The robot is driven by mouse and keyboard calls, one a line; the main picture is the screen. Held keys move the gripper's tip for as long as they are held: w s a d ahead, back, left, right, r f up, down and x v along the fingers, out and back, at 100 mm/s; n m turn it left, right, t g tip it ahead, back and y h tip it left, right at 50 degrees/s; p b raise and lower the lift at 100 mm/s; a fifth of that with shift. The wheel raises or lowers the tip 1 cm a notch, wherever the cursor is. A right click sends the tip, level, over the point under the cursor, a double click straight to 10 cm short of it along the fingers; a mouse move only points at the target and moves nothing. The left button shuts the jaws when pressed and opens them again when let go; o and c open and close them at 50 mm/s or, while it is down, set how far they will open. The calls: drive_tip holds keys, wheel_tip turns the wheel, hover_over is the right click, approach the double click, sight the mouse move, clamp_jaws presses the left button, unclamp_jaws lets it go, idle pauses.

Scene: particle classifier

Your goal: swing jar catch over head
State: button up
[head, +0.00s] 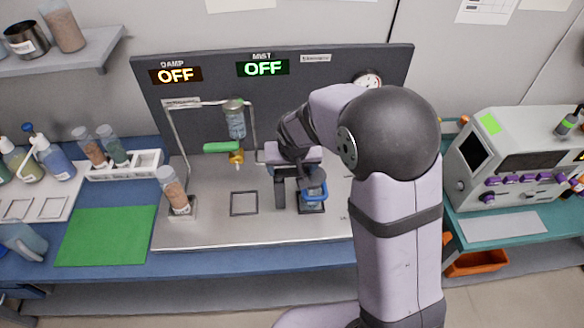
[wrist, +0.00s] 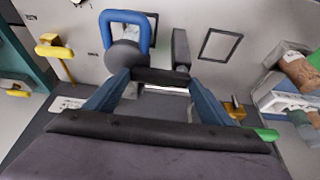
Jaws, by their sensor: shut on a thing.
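A blue loop (head: 316,195) stands at a grey round part near the middle of the steel plate. In the wrist view the blue loop (wrist: 126,17) rises behind the grey round part (wrist: 126,56). A grey post (head: 279,192) stands just left of it; the post also shows in the wrist view (wrist: 180,50). My gripper (wrist: 160,76) is shut on a dark crossbar (wrist: 160,75) next to the post and round part. In the head view my arm hides much of this grip. I cannot tell exactly how the crossbar joins the loop.
Left of my gripper, a clear jar (head: 235,120) hangs in a metal frame above a green lever (head: 221,147). A square outline (head: 244,203) marks bare plate. A brown-filled jar (head: 173,190) stands at front left. The dark panel (head: 210,95) rises behind.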

drive_tip(key=o, duration=1.5)
drive_tip(key=shift+o, duration=0.2)
drive_tip(key=shift+r, duration=0.1)
drive_tip(key=b+v, duration=0.2)
drive_tip(key=v, duration=0.5)
drive_tip(key=shift+r, duration=0.15)
